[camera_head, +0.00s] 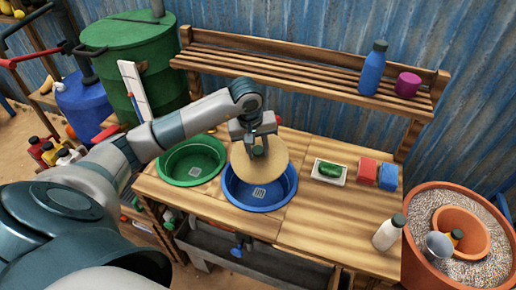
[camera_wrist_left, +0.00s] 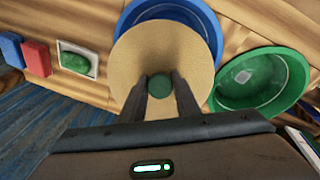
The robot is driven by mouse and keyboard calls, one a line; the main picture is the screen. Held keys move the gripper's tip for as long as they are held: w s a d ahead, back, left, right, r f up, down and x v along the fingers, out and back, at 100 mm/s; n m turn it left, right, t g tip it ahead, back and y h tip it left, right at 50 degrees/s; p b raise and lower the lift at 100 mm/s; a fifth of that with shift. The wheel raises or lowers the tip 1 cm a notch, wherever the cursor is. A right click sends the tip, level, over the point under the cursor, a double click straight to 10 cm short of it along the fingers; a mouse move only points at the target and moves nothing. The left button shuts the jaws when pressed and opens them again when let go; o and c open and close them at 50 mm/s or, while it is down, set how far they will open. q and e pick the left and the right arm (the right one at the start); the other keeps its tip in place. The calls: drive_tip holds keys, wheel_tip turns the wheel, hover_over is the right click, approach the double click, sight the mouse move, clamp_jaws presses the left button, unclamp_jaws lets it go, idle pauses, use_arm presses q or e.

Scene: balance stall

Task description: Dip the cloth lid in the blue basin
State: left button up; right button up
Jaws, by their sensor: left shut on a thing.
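The cloth lid (camera_head: 272,163) is a tan disc with a dark green knob (camera_head: 257,151). My left gripper (camera_head: 256,146) is shut on the knob and holds the lid over the back part of the blue basin (camera_head: 262,205). In the left wrist view the lid (camera_wrist_left: 190,60) covers much of the blue basin (camera_wrist_left: 203,17), and the gripper's fingers (camera_wrist_left: 160,85) sit either side of the knob. Whether the lid's lower edge touches the basin is not clear. My right gripper is not in view.
A green basin (camera_head: 193,172) sits left of the blue one. A soap dish (camera_head: 330,181), red sponge (camera_head: 367,170), blue sponge (camera_head: 388,177) and white bottle (camera_head: 388,233) stand to the right. A slatted shelf (camera_head: 300,68) runs behind. The counter's front right is mostly clear.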

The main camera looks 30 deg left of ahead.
sight(258, 160)
use_arm(q)
drive_tip(key=shift+f, duration=0.2)
